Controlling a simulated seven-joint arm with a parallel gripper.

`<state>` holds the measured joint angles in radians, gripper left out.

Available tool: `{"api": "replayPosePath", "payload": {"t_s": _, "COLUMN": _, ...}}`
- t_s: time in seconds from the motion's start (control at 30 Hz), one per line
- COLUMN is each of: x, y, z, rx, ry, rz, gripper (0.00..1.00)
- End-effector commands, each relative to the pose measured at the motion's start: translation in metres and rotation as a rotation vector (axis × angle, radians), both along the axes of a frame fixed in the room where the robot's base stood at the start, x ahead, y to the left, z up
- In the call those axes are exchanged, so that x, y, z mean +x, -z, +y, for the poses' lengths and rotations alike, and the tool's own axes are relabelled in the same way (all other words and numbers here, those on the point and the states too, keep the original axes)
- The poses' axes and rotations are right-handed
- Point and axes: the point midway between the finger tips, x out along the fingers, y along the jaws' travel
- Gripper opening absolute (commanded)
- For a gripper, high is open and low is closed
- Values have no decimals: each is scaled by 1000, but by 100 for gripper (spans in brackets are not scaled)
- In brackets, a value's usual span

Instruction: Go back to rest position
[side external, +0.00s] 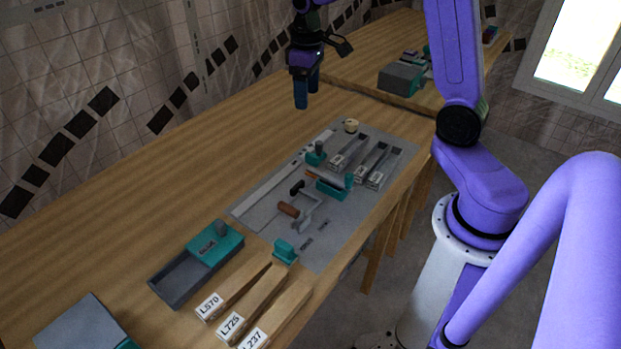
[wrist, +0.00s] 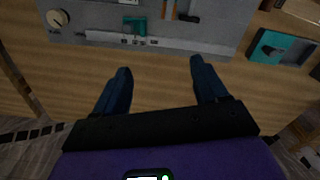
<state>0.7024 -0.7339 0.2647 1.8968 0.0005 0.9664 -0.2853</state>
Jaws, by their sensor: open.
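My gripper (side external: 307,92) is open and empty, hanging fingers-down above the wooden table (side external: 130,240), behind the grey panel (side external: 262,200) in the side external view. In the wrist view its two dark blue fingers (wrist: 160,85) are spread apart with only bare wood between them. The grey panel also shows along the top of the wrist view (wrist: 215,30), ahead of the fingertips and apart from them.
The panel carries teal-based fixtures (side external: 332,187), a brown-handled tool (side external: 290,209), grey trays (side external: 348,152) and a round cream knob (side external: 351,126). A grey and teal box (side external: 197,262) and labelled wooden bars (side external: 245,305) lie at the front. Bare table lies left of the panel.

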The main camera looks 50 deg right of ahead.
Motion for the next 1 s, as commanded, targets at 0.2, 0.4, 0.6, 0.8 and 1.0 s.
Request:
{"api": "replayPosePath", "payload": {"t_s": 0.2, "x": -54, "y": -10, "z": 69, "rx": 2, "ry": -185, "rz": -4, "gripper": 73}}
{"api": "replayPosePath", "payload": {"t_s": 0.4, "x": -114, "y": -13, "z": 111, "rx": 5, "ry": -347, "rz": -8, "gripper": 73}}
{"api": "replayPosePath", "payload": {"t_s": 0.6, "x": -178, "y": -13, "z": 133, "rx": 9, "ry": -510, "rz": -10, "gripper": 73}}
{"api": "replayPosePath", "payload": {"t_s": 0.8, "x": -238, "y": -9, "z": 136, "rx": 13, "ry": -663, "rz": -11, "gripper": 73}}
{"api": "replayPosePath", "payload": {"t_s": 1.0, "x": -273, "y": -5, "z": 131, "rx": 15, "ry": -758, "rz": -10, "gripper": 73}}
